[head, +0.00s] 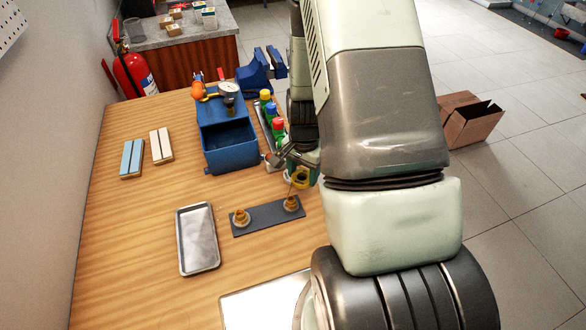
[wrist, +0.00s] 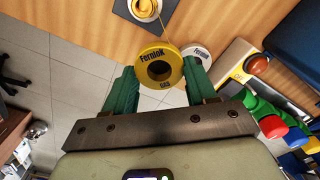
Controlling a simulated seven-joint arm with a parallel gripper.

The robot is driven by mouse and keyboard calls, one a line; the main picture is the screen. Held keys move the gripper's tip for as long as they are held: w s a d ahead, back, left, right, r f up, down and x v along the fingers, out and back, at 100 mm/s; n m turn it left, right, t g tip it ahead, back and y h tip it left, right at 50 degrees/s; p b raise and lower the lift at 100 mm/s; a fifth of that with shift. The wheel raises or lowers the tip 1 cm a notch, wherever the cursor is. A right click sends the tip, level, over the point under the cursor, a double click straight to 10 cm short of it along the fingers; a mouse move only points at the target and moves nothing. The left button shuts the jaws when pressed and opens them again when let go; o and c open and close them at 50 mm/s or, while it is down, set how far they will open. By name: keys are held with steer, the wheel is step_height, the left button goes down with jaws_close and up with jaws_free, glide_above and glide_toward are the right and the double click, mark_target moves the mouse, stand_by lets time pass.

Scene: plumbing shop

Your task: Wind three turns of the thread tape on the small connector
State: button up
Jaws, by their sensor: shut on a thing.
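My gripper (wrist: 160,82) is shut on a yellow roll of thread tape (wrist: 160,68), held upright between its green fingers. The roll also shows in the head view (head: 300,179), just behind and above the right end of a dark plate (head: 264,216). Two brass connectors stand upright on the plate. The right one (head: 290,203) looks slightly smaller than the left one (head: 241,217). A thin yellow strip runs from the roll to the right connector, which shows at the top of the wrist view (wrist: 145,7). I cannot count any turns on it.
A white roll (wrist: 197,54) lies beyond the yellow one. A blue open bin (head: 230,148) and a row of coloured-capped bottles (head: 271,113) stand behind the plate. A metal tray (head: 197,240) lies to the left. The table's left front is clear.

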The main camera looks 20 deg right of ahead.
steer(key=shift+s+d, duration=0.7)
steer(key=shift+s, duration=0.3)
steer(key=shift+s+d, duration=0.15)
steer(key=shift+s, duration=1.3)
steer(key=shift+s+a, duration=0.4)
steer(key=shift+s, duration=0.45)
steer(key=shift+s+a, duration=0.35)
steer(key=shift+s, duration=0.5)
steer(key=shift+s+a, duration=0.45)
steer(key=shift+a, duration=0.2)
steer(key=shift+s+a, duration=0.4)
steer(key=shift+a, duration=0.2)
steer(key=shift+s+a, duration=0.15)
steer(key=shift+a, duration=1.4)
